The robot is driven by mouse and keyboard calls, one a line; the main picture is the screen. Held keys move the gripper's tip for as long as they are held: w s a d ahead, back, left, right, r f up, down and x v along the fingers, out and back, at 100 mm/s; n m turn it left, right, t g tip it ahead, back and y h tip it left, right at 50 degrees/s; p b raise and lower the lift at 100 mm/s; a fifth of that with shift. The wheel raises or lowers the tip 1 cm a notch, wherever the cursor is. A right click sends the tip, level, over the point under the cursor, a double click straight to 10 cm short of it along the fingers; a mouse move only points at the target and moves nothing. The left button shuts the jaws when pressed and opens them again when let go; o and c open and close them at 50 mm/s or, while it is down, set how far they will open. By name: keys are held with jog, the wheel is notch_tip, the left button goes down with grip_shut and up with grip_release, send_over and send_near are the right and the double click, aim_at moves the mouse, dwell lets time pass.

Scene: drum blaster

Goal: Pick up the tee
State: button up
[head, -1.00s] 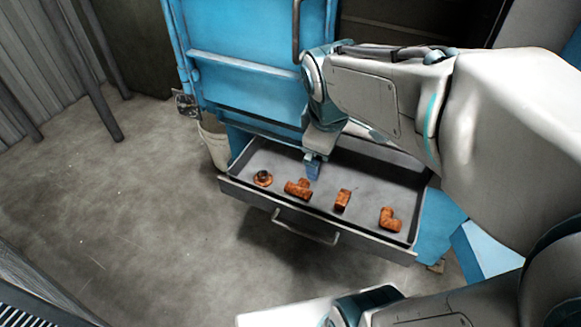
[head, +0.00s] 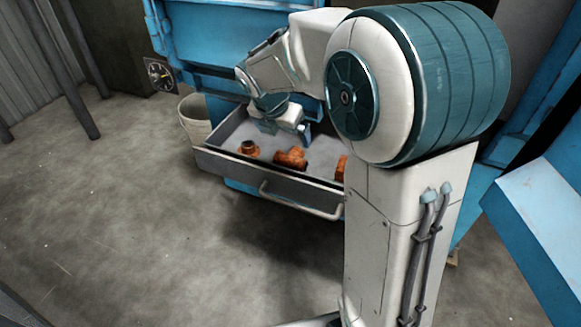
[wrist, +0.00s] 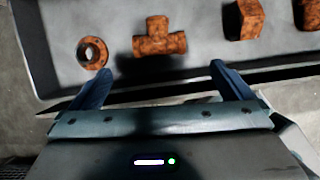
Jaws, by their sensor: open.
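The tee (head: 291,158) is a rusty orange pipe fitting lying in the open drawer (head: 222,160). In the wrist view the tee (wrist: 159,38) lies ahead of my gripper (wrist: 160,85), roughly centred between the two blue fingers, with its short branch pointing away. My gripper is open and empty, and no finger touches the tee. In the head view my gripper (head: 292,132) is over the drawer, just behind the tee. Part of it is hidden by my own wrist.
A round flanged fitting (wrist: 92,53) lies left of the tee. A block-like fitting (wrist: 244,20) and another rusty fitting (wrist: 308,12) lie to the right. The drawer's walls enclose them. A pale bucket (head: 194,118) stands left of the drawer.

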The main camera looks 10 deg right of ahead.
aim_at(292, 154)
jog(key=b+x, duration=0.2)
jog(key=x, duration=0.5)
jog(key=shift+f, duration=0.3)
jog(key=shift+w+b+x, duration=0.1)
jog(key=shift+b+x, duration=0.7)
jog(key=shift+x, duration=0.65)
jog(key=shift+w+b+x, duration=0.15)
jog(key=shift+b+x, duration=0.6)
jog(key=shift+x, duration=0.75)
jog(key=shift+r, duration=0.1)
jog(key=c, duration=1.1)
jog(key=shift+c, duration=1.2)
jog(key=shift+r, duration=0.1)
jog(key=shift+r, duration=0.1)
